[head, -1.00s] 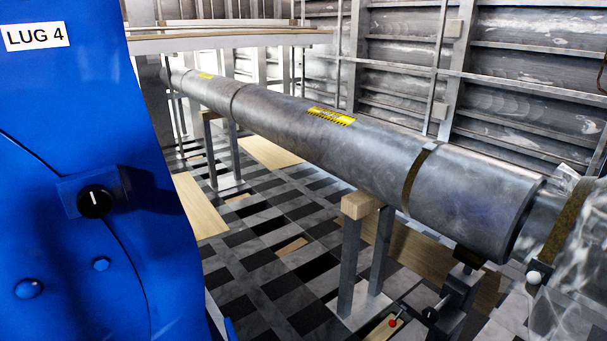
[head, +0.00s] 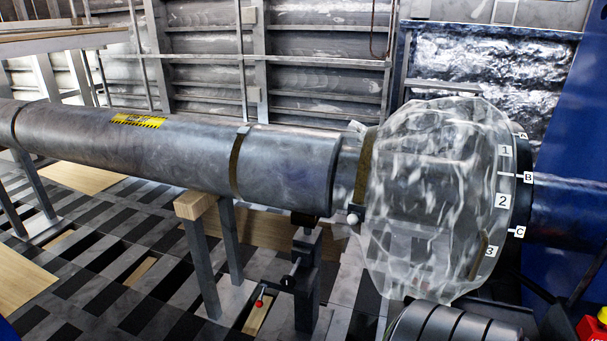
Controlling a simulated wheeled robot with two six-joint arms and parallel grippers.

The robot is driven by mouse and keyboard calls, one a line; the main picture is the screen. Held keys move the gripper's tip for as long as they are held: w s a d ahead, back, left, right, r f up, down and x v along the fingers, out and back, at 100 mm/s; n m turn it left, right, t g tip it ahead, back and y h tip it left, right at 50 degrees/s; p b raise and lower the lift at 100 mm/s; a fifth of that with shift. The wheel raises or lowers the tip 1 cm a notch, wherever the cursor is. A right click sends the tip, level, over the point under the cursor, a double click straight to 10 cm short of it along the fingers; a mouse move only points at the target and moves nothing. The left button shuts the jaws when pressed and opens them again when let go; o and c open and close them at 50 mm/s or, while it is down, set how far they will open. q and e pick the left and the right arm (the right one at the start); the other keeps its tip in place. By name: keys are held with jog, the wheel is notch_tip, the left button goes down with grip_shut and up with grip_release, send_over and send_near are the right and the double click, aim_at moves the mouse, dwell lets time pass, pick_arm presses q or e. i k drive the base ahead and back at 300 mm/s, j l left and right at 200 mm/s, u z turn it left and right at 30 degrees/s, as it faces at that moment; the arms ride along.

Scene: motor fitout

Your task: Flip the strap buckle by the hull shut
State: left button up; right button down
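A clear plastic cover (head: 420,190) wraps the shaft at right of centre. An olive strap (head: 364,165) circles its left end, with a small dark buckle with a white round knob (head: 352,218) at the strap's lower left. A short olive strap piece (head: 481,254) shows at the cover's lower right, partly behind the film; I see no buckle there clearly. I cannot tell which strap end counts as the one by the hull, nor whether the buckle lever is open or shut. Neither of my grippers is in view.
A thick grey shaft (head: 185,155) runs left on supports, with a dark band (head: 236,163). A stand with a red-knobbed lever (head: 259,303) is below. Labels with numbers (head: 502,200) and a blue housing (head: 575,130) are at right. A ribbed dark cylinder (head: 440,325) sits at bottom.

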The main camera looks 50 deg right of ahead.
aim_at(352, 219)
jog(key=i+l+z, duration=0.15)
jog(key=l, duration=0.25)
jog(key=i+l+z, duration=0.15)
jog(key=l, duration=0.2)
jog(key=z, duration=1.6)
jog(key=k+l+u, duration=0.15)
jog(key=u, duration=0.45)
